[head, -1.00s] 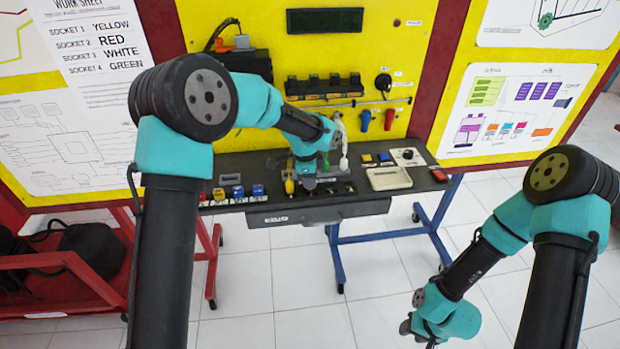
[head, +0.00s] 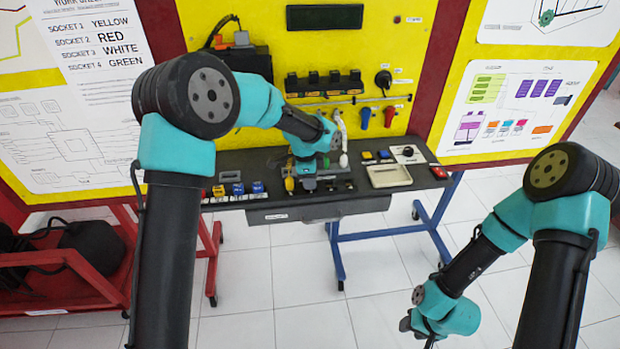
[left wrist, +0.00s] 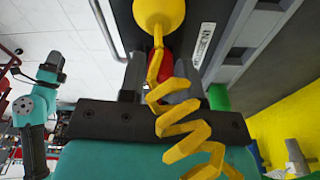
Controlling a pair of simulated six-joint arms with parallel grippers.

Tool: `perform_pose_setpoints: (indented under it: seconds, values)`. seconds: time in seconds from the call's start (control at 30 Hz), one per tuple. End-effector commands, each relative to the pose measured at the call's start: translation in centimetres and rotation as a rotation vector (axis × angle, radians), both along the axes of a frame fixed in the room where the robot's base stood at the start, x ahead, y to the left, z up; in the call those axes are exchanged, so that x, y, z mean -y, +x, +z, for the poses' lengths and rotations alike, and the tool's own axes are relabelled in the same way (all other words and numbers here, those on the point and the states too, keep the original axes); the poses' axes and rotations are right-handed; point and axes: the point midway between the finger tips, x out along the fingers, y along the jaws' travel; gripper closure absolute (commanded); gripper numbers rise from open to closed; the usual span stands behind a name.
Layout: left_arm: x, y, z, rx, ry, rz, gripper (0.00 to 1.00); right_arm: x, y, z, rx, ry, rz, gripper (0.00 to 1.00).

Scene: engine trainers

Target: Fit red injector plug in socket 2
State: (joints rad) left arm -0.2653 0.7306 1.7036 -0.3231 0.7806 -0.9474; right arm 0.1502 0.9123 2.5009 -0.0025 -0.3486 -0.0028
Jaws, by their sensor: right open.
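My left gripper (head: 307,183) is low over the dark bench top (head: 235,165), mostly hidden behind its own wrist in the head view. In the left wrist view the red injector plug (left wrist: 166,66) sits between its fingers, partly covered by a coiled yellow cable. The fingers look closed on it. The yellow plug (head: 289,184) stands just left of the gripper; it also shows in the left wrist view (left wrist: 158,12). The white plug (head: 343,160) is to the right. Socket 2 cannot be made out. My right gripper (head: 408,326) is open and empty, low at the right over the floor.
Blue and yellow blocks (head: 238,189) sit on the bench left of the gripper.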

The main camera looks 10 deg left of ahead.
Motion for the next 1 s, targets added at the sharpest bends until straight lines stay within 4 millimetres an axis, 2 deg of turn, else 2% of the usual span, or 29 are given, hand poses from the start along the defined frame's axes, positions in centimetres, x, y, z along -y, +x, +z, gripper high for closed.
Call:
perform_pose_setpoints:
  seconds: [0.37, 1.0]
  values:
    - [0.0, 0.0, 0.2, 0.001, 0.000, 0.000, 0.62, 0.0, 0.0, 0.0, 0.000, 0.000, 0.000, 0.57]
    - [-0.4, 0.0, 4.1, 0.001, 0.000, 0.001, 0.62, 0.0, 0.0, 0.0, 0.000, 0.000, 0.000, 0.57]
